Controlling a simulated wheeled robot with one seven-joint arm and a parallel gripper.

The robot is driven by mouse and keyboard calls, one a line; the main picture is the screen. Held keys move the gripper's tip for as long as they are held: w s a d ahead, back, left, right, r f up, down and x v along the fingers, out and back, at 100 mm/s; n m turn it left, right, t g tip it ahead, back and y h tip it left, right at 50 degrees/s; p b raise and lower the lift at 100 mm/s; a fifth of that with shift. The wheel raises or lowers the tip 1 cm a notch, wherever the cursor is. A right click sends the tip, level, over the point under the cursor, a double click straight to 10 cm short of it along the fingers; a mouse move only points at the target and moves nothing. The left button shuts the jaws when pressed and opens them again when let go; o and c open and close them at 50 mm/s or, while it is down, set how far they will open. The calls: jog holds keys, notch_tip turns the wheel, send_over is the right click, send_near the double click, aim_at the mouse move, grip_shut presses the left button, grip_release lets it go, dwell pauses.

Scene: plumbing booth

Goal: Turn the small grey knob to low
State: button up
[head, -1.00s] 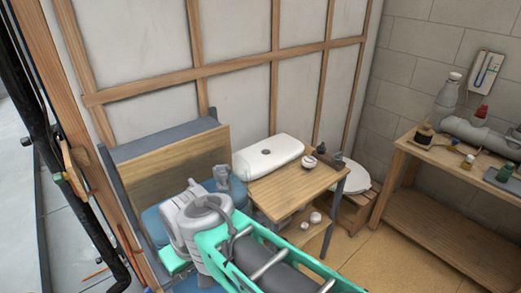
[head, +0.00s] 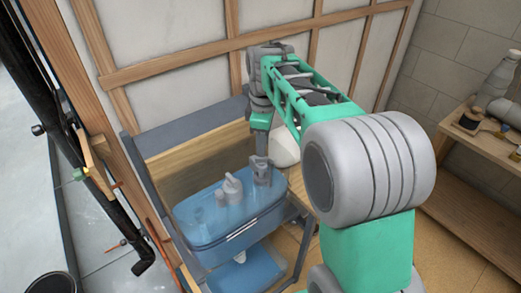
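A blue, see-through tank (head: 225,240) stands on a low stand against the wooden back panel, left of centre in the head view. Grey fittings stand on its top: a larger capped one (head: 232,188) in the middle and smaller, blurred ones to its left. My gripper (head: 262,160) points down from the end of my arm at the tank's right rear corner. A grey fitting (head: 262,177) is right at or under its fingertips. I cannot tell whether the fingers touch or enclose it, nor which fitting is the small grey knob. No dial marks are legible.
My arm covers most of the small wooden table right of the tank; a white rounded object (head: 286,148) shows beside the gripper. A workbench (head: 470,165) with bottles stands at the far right. A dark pipe (head: 75,180) runs down the left side.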

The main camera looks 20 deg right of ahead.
aim_at(262, 160)
jog(key=w+n, duration=0.1)
jog(key=w, duration=0.1)
jog(key=w+n, duration=0.1)
jog(key=shift+w+d+f+n+g, duration=0.15)
jog(key=shift+f+n+g, duration=0.15)
jog(key=shift+f, duration=0.05)
jog(key=shift+w+f, duration=0.1)
jog(key=shift+f, duration=0.2)
notch_tip(262, 160, down, 7)
jog(key=shift+f+p, duration=0.1)
jog(key=shift+p, duration=0.5)
jog(key=shift+c, duration=0.4)
grip_shut()
